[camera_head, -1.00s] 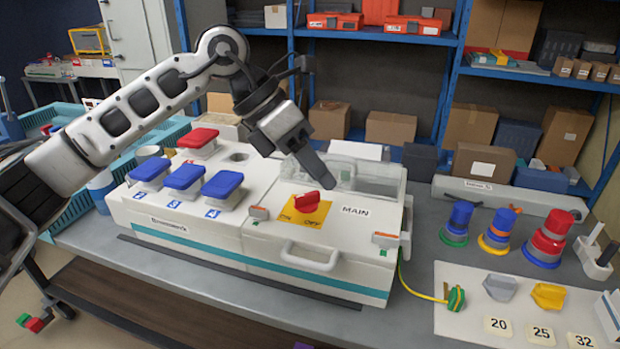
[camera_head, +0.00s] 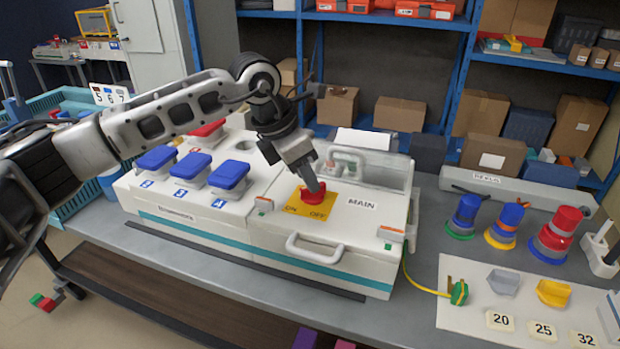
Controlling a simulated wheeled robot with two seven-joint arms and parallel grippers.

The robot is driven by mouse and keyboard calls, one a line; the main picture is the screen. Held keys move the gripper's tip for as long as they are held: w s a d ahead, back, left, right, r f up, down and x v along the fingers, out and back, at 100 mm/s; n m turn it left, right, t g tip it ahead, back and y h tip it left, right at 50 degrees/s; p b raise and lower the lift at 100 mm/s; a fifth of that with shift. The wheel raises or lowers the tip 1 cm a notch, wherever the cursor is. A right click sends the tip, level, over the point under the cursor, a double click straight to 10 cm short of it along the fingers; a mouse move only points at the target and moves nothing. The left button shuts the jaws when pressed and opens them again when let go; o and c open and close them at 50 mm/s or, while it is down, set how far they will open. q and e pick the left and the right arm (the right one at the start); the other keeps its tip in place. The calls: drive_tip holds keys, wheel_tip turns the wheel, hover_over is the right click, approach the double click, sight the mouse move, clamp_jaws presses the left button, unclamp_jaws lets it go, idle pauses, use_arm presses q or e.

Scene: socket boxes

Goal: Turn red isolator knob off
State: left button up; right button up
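The red isolator knob (camera_head: 312,196) sits on a yellow plate (camera_head: 322,211) marked ON and OFF, on the white box next to the word MAIN. My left gripper (camera_head: 314,184) comes down over the knob from behind, its fingers at the knob's top and hiding part of it. From this angle the fingers look close together, and I cannot tell whether they grip the knob. The knob's exact pointing is partly hidden. My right gripper is not in view.
Blue-lidded sockets (camera_head: 193,165) stand on the box's left part. A clear raised cover (camera_head: 385,171) is behind the knob and a white handle (camera_head: 314,252) in front. Plug stacks (camera_head: 506,225) and a numbered board (camera_head: 520,300) lie to the right.

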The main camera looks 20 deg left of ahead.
use_arm(q)
drive_tip(key=shift+x, duration=1.45)
drive_tip(key=c, duration=0.6)
clamp_jaws()
